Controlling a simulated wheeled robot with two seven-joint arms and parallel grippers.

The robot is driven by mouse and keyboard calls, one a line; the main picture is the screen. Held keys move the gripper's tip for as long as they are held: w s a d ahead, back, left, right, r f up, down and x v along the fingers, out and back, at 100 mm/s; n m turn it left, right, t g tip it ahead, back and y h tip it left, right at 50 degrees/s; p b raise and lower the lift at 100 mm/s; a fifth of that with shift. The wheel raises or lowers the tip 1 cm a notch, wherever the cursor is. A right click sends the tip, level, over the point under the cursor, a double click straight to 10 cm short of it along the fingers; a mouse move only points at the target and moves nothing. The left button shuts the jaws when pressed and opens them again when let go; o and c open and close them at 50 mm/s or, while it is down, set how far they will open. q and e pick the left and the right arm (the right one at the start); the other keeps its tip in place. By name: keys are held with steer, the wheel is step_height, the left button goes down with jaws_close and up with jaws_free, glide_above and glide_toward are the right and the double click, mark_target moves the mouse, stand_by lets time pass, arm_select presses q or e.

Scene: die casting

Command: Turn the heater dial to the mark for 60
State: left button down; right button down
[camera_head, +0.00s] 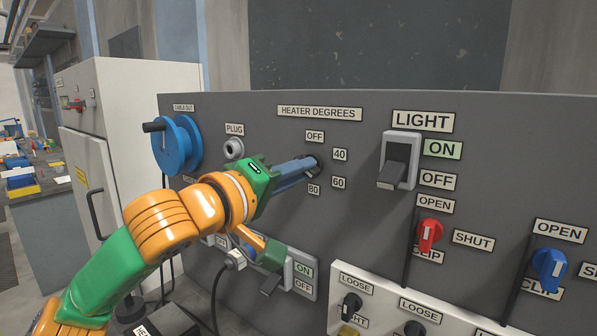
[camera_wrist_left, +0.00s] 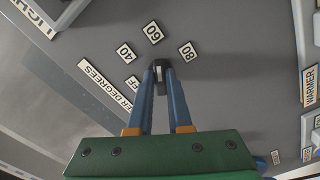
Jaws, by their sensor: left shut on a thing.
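The heater dial (camera_head: 314,161) is on the grey panel under the label HEATER DEGREES (camera_head: 319,113). The marks OFF (camera_head: 315,136), 40 (camera_head: 340,154), 60 (camera_head: 338,183) and 80 (camera_head: 314,189) stand around it. My left gripper (camera_head: 312,166) reaches in from the left and is shut on the dial. In the left wrist view the blue fingers close around the small dial (camera_wrist_left: 159,71), with the 60 mark (camera_wrist_left: 152,32) just above them. The fingers cover most of the dial, and I cannot tell where its pointer points. My right gripper is not in view.
A light switch (camera_head: 399,161) is right of the dial. A red handle (camera_head: 430,234) and a blue handle (camera_head: 549,268) are farther right. A blue cable reel (camera_head: 177,143) and a plug socket (camera_head: 234,148) are left. An ON/OFF switch (camera_head: 271,284) and black cable are below my arm.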

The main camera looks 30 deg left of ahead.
arm_select(q)
steer(key=c, duration=0.8)
jaws_free()
steer(key=shift+c, duration=0.2)
steer(key=s+a+b, duration=0.1)
steer(key=s+b, duration=0.1)
steer(key=s, duration=0.5)
steer(key=shift+b, duration=0.3)
